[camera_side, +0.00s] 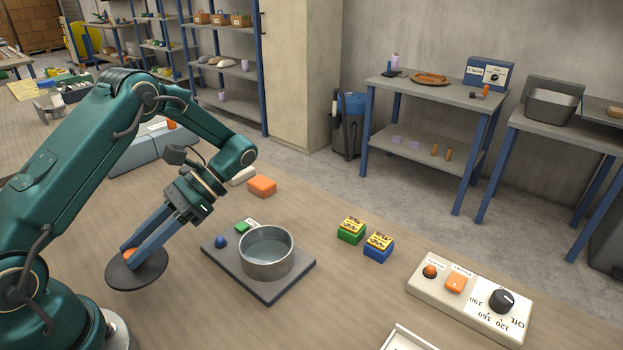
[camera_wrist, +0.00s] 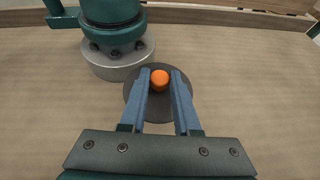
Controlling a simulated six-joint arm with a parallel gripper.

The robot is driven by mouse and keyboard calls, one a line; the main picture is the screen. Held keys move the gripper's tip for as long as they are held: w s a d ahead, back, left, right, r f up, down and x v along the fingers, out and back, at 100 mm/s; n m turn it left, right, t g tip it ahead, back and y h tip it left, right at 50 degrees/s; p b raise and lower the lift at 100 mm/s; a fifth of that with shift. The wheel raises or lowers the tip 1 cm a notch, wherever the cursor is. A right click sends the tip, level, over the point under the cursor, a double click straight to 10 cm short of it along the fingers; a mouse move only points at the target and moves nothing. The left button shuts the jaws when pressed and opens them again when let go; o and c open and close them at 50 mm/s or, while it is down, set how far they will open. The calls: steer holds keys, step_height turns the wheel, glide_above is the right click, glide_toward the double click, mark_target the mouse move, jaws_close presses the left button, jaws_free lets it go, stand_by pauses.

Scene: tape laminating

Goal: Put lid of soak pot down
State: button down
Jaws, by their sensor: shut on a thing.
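The lid is a dark grey disc (camera_side: 138,272) with an orange knob (camera_side: 130,254). In the side view it is at the left, beside my base, and away from the pot. My gripper (camera_side: 135,252) is shut on the orange knob. In the wrist view the blue fingers of my gripper (camera_wrist: 160,82) stand on both sides of the knob (camera_wrist: 160,77), over the lid (camera_wrist: 160,112). I cannot tell whether the lid touches the table. The soak pot (camera_side: 266,253) is a silver, uncovered round pot with liquid in it. It stands on a dark grey plate (camera_side: 262,288).
The plate also carries a blue knob (camera_side: 221,241) and a green button (camera_side: 241,227). An orange block (camera_side: 262,186) lies behind it. Green (camera_side: 351,230) and blue (camera_side: 379,247) boxes stand to the right, near a control panel (camera_side: 470,298).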

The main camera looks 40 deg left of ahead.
steer(key=d+n+h, duration=0.1)
steer(key=n+h, duration=0.2)
steer(key=w+d+n+t+h, duration=0.1)
steer(key=d+n+h, duration=0.1)
steer(key=n+h, duration=0.1)
steer(key=w+d+n+t+h, duration=0.1)
steer(key=d+n+h, duration=0.1)
steer(key=h, duration=0.1)
steer(key=shift+w+r+n, duration=0.15)
steer(key=shift+r+n, duration=0.1)
steer(key=shift+n, duration=0.15)
steer(key=w+d+r+n+t+h, duration=0.3)
steer(key=w+n+t+h, duration=0.2)
steer(key=w+n+t, duration=0.3)
steer(key=w+a+r+n+t+y, duration=0.2)
steer(key=w+a+n+t, duration=0.8)
steer(key=w+a, duration=0.3)
glide_above(293, 212)
step_height(293, 212, down, 7)
steer(key=shift+f, duration=2.05)
steer(key=c, duration=0.6)
jaws_free()
steer(key=shift+f, duration=0.1)
steer(key=shift+c, duration=0.2)
